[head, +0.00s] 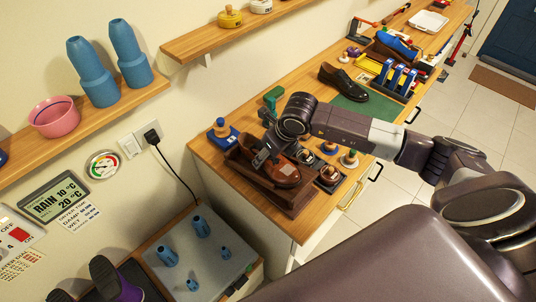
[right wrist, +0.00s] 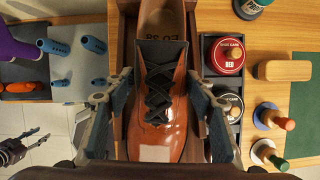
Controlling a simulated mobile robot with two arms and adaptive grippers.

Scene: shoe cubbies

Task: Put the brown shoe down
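The brown lace-up shoe (head: 284,172) sits low in a dark wooden box (head: 258,188) on the wooden counter, toe toward the viewer in the head view. In the right wrist view the shoe (right wrist: 158,95) fills the middle, between the box's side walls. Whether the sole touches the box floor is hidden. My left gripper (right wrist: 38,138) shows at the lower left of the right wrist view, away from the counter, fingers apart and empty.
Shoe-care tins (right wrist: 223,54) and wooden-knobbed brushes (right wrist: 274,117) stand close beside the box. A blue-based item (head: 222,132) is at its other side. A grey boot-dryer panel (head: 205,262) with blue posts is below.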

